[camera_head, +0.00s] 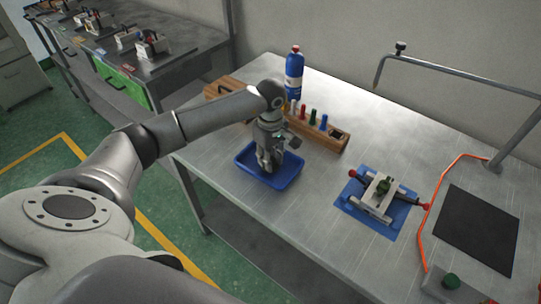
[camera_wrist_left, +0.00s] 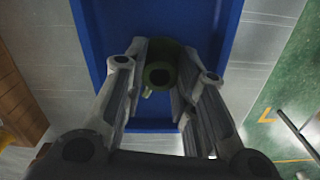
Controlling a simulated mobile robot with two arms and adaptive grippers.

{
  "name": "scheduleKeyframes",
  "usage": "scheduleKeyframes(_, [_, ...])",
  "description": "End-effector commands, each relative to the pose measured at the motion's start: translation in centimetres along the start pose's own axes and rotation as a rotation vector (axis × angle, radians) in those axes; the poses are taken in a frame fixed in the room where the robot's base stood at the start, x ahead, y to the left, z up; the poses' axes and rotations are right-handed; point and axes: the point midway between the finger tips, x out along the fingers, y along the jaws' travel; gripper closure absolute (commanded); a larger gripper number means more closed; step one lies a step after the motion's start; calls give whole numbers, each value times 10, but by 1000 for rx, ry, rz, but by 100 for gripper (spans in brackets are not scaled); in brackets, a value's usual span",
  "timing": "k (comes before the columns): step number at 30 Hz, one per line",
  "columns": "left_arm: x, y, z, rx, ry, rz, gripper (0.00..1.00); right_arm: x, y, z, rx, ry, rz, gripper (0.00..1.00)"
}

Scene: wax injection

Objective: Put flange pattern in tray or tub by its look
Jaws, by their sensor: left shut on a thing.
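My left gripper (camera_head: 266,166) points down over the blue tray (camera_head: 290,183) on the metal table. In the left wrist view the gripper (camera_wrist_left: 160,88) is shut on a dark green flange pattern (camera_wrist_left: 158,73), a round piece with a hole in its middle. The blue tray (camera_wrist_left: 100,20) lies below it in that view. In the head view the gripper mostly hides the held pattern. I cannot tell whether the pattern touches the tray floor. My right gripper is not in view.
A black pad (camera_head: 478,230) lies further right. Bare table lies between tray and mat.

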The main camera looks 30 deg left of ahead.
Motion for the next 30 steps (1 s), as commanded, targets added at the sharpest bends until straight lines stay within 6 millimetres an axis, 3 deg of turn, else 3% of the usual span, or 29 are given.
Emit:
scheduleKeyframes(2, [4,0,0,-2,0,0,91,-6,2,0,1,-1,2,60])
scheduleKeyframes(14, [12,0,0,-1,1,2,91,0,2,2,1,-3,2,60])
scheduleKeyframes(15, [11,1,0,-1,1,2,70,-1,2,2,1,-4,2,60])
scheduleKeyframes(19, [11,0,0,-1,1,1,53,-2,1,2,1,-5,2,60])
scheduleKeyframes(30, [8,0,0,-1,1,1,52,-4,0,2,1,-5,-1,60])
